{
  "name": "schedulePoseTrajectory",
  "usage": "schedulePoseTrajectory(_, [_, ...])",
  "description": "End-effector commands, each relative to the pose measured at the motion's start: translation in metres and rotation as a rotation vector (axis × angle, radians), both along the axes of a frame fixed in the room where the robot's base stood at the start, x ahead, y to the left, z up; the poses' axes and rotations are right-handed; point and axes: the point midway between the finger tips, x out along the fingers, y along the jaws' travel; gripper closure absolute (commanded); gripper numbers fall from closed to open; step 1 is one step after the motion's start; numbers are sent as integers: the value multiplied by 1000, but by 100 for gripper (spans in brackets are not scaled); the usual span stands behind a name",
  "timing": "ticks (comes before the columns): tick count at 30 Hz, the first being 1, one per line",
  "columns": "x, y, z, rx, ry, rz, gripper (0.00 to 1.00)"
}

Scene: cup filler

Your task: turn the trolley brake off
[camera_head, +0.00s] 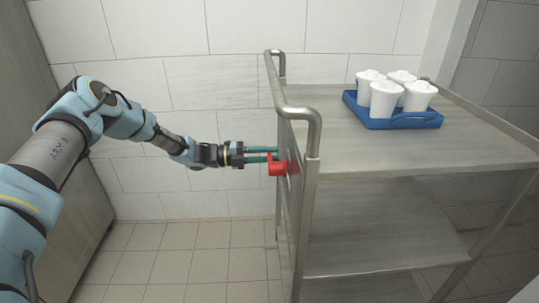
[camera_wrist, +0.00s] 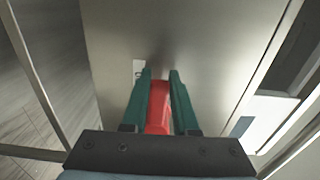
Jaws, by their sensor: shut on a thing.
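The trolley (camera_head: 360,135) is grey and stands at the right in the head view. Its red brake handle (camera_head: 277,168) sits on the left end panel, below the push bar. My gripper (camera_head: 272,155) reaches it from the left. In the wrist view my gripper (camera_wrist: 161,80) has its two green fingers on either side of the red brake handle (camera_wrist: 158,105), shut on it. A small pale label with a dark mark (camera_wrist: 138,70) shows on the panel behind the left finger and is partly covered. The far end of the handle is hard to make out.
A blue tray (camera_head: 398,122) with several white lidded cups (camera_head: 386,98) stands on the trolley's top shelf. The metal push bar (camera_head: 312,118) rises close above my gripper. The tiled floor (camera_head: 180,255) left of the trolley is clear. A tiled wall (camera_head: 215,60) stands behind.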

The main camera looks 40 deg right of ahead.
Motion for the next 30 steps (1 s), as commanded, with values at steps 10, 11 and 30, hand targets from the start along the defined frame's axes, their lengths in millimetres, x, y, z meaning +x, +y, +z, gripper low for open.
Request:
schedulePoseTrajectory(10, [1,1,-2,3,0,2,54])
schedulePoseTrajectory(11, [1,1,-2,3,0,2,50])
schedulePoseTrajectory(30, [28,33,-3,2,-1,4,43])
